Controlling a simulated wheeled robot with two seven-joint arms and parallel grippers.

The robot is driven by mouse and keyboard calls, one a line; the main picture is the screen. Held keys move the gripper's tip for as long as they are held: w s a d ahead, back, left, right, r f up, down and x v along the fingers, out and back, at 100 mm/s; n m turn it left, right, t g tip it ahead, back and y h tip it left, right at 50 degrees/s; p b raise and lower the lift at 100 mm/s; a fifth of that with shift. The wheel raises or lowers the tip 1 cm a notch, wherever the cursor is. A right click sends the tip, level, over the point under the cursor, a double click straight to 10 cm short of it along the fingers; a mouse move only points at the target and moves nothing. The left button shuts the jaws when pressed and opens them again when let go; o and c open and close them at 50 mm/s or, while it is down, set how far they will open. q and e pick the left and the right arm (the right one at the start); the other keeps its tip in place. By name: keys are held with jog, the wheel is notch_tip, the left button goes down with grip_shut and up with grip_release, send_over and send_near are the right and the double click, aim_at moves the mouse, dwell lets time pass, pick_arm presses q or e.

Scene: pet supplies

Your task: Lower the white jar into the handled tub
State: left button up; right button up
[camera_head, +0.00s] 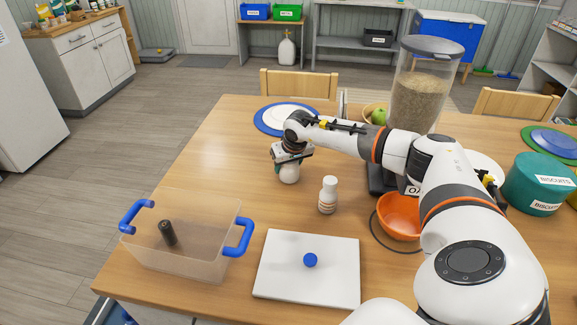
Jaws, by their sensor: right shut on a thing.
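My right gripper (290,158) reaches in from the right and points down over the middle of the table. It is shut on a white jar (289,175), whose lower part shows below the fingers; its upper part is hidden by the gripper. I cannot tell if the jar's base touches the table. The handled tub (190,262) is clear plastic with two blue handles and stands at the table's front left, left of and nearer than the jar. A dark cylinder (167,233) is inside it. My left gripper is not in view.
A white bottle with stripes (328,197) stands just right of the jar. An orange bowl (398,218) and a tall grain container (418,95) are at right. Bare wood lies between jar and tub.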

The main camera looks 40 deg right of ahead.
jog(key=r+b, duration=0.1)
jog(key=r, duration=0.8)
jog(key=shift+a+r+b, duration=0.2)
jog(key=shift+r+b, duration=0.15)
jog(key=shift+r, duration=0.05)
jog(key=s+a+r+p, duration=0.1)
jog(key=a+r+p, duration=0.25)
jog(key=a, duration=0.55)
jog(key=s+a+r+p, duration=0.1)
jog(key=a+r+p, duration=0.25)
jog(key=a, duration=0.45)
jog(key=s+a+f+b, duration=0.1)
jog(key=a+b, duration=0.3)
jog(key=a, duration=1.3)
jog(key=shift+s+f, duration=0.15)
jog(key=shift+s, duration=0.15)
jog(key=shift+d, duration=0.1)
jog(key=shift+w+d+b, duration=0.1)
jog(key=shift+w+b, duration=0.2)
jog(key=shift+b, duration=0.25)
jog(key=shift+f, duration=0.1)
jog(key=shift+f+b, duration=4.75)
jog(key=shift+f, duration=0.3)
